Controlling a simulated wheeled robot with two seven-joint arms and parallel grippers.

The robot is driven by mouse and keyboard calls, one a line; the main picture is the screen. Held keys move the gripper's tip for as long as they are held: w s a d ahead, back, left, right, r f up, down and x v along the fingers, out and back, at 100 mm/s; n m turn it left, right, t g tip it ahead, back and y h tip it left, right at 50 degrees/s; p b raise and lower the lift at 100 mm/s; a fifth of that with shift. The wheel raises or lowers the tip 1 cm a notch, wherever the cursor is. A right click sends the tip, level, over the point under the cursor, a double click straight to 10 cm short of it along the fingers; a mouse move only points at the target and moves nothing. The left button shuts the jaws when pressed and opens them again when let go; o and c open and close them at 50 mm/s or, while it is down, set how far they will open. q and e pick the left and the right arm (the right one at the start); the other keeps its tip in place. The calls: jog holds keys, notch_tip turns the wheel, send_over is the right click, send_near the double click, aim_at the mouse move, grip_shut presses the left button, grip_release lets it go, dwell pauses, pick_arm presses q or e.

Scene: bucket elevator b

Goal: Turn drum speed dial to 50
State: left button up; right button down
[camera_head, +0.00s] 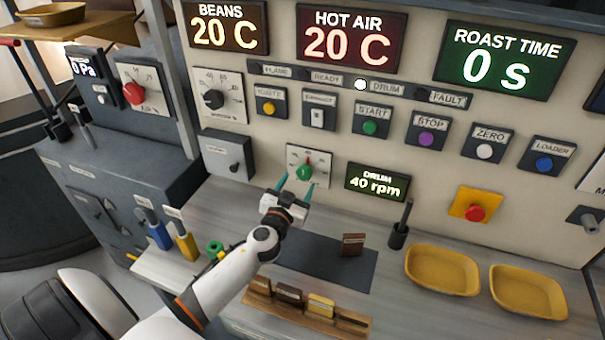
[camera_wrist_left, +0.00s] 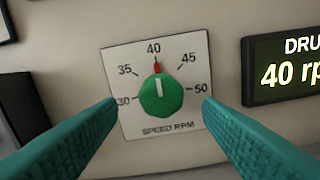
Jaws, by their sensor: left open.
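The drum speed dial is a green knob (camera_head: 304,172) on a white scale plate (camera_head: 318,160) low on the panel. In the left wrist view the knob (camera_wrist_left: 161,95) has a white mark pointing up, close to 40, with a small red marker above it. The scale runs from 30 at left to 50 at right. The drum display (camera_head: 376,183) reads 40 rpm. My left gripper (camera_head: 297,190) is open in front of the dial, with its teal fingers on either side of the knob and apart from it. My right gripper is not in view.
Two yellow trays (camera_head: 441,269) (camera_head: 528,291) stand on the counter at right. A dark cup with a tool (camera_head: 398,236), a dark mat (camera_head: 325,262) and a wooden rack of blocks (camera_head: 307,307) lie near my arm. Several buttons sit above the dial; a red emergency button (camera_head: 475,212) is at right.

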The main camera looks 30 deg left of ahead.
aim_at(303, 176)
pick_arm(q)
jog(key=x, duration=0.3)
jog(key=shift+d, duration=0.15)
jog(key=shift+w+a, duration=0.2)
jog(key=shift+w, duration=0.25)
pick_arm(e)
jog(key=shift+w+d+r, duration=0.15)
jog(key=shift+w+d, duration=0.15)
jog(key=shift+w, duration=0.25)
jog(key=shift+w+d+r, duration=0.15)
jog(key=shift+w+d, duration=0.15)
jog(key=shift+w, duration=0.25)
pick_arm(q)
jog(key=shift+w, duration=0.1)
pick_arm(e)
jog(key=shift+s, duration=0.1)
pick_arm(q)
jog(key=shift+c, duration=0.7)
jog(key=c, duration=0.8)
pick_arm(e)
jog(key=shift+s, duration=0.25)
